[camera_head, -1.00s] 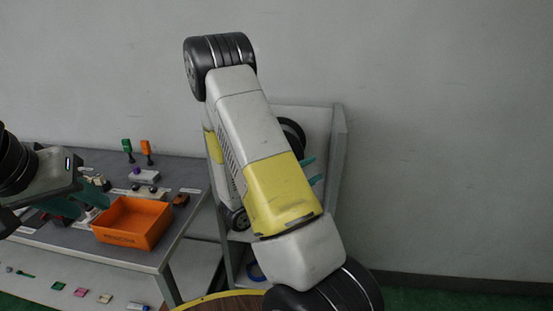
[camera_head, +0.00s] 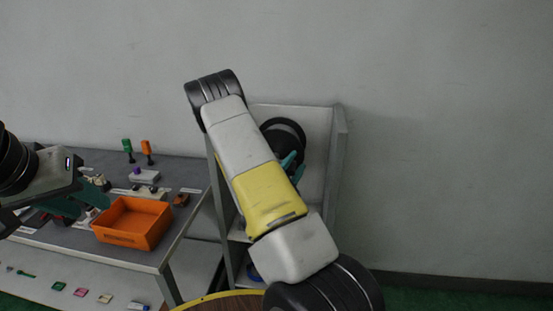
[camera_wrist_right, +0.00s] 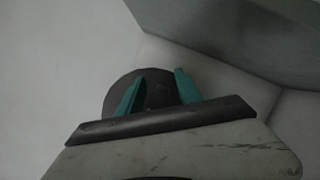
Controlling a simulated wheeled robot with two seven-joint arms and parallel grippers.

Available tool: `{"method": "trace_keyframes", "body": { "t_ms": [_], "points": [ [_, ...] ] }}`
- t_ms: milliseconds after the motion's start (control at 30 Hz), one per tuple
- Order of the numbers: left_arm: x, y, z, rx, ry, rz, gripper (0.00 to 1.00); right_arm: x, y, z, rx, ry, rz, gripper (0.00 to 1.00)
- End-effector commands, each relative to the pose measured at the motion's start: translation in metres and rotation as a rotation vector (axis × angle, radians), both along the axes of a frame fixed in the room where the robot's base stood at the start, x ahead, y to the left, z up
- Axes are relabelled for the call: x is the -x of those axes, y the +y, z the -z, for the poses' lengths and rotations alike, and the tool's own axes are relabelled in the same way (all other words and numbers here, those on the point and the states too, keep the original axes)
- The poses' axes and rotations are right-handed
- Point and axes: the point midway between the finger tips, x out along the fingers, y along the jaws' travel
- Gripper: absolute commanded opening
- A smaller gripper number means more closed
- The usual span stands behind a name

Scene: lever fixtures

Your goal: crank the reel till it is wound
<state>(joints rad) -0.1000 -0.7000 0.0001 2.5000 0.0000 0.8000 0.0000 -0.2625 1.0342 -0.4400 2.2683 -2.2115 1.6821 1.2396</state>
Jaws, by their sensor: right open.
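The reel (camera_head: 297,129) looks like a black round drum on the grey upright panel of a stand, partly hidden behind my right arm. In the right wrist view a dark round disc (camera_wrist_right: 155,92), likely the reel, lies beyond the fingers. My right gripper (camera_head: 293,168) has its teal fingers apart, at the lower front of the reel in the head view. In the right wrist view the open right gripper (camera_wrist_right: 159,74) overlaps the disc; nothing is seen held, and contact cannot be told. No crank handle can be made out. My left gripper (camera_head: 82,198) is over the table at left.
The grey stand (camera_head: 340,150) has side walls around the reel panel. An orange bin (camera_head: 132,222) sits on the dark table, with green and orange upright handles (camera_head: 146,148) behind it. Small items lie on the lower shelf. A round brown surface (camera_head: 225,303) is at the front.

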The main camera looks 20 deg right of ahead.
Motion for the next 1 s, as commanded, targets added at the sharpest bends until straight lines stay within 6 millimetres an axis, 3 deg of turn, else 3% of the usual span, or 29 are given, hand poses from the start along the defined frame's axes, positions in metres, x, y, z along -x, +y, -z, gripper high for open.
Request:
{"method": "trace_keyframes", "body": {
  "t_ms": [267,500,1000],
  "points": [
    [0.0,0.0,0.0,0.0,0.0,0.0,0.36,-0.0016,-0.0024,-0.0008,0.0,0.0,0.0,0.41],
    [0.0,0.0,0.0,0.0,0.0,0.0,0.36,-0.0016,-0.0024,-0.0007,-0.001,0.0,0.001,0.0],
    [0.0,0.0,0.0,0.0,0.0,0.0,0.36,-0.0012,-0.0023,-0.0004,0.0,0.001,0.001,0.0]
  ]
}}
